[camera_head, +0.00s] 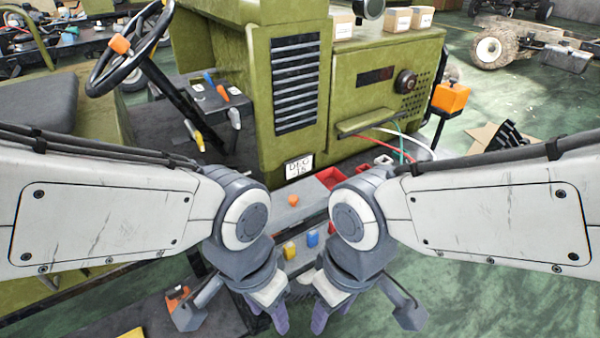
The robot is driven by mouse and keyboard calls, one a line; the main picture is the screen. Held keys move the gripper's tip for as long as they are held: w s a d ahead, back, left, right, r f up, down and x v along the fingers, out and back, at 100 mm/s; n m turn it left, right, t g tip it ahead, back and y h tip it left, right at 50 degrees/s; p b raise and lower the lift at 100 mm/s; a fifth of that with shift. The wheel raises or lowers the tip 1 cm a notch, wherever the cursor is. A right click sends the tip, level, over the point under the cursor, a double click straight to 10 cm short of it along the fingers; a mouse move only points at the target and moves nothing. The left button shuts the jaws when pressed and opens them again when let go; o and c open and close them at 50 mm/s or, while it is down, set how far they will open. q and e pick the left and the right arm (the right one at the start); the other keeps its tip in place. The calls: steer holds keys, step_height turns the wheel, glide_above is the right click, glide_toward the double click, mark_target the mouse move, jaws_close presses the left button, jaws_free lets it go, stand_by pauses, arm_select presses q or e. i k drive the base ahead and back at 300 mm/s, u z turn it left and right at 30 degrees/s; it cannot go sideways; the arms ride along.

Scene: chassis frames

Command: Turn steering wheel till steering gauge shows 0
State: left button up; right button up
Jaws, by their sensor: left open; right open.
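The black steering wheel (94,80) is at the upper left on a slanted dark column, with an orange knob (119,44) on its rim. A dark display window (375,76) is on the green panel right of the vent; I cannot tell whether it is the steering gauge, and no reading is legible. My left gripper (237,314) is open at the bottom centre, well below and right of the wheel, touching nothing that I can see. My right gripper (364,314) is open beside it, also apart from the wheel.
The green vehicle body (220,50) fills the middle. Coloured levers (222,94) stand right of the column. A dark seat (40,103) is at the left.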

mark_target(133, 49)
steer(key=k, duration=0.45)
steer(key=u, duration=0.95)
steer(key=i, duration=0.8)
steer(key=z, duration=0.2)
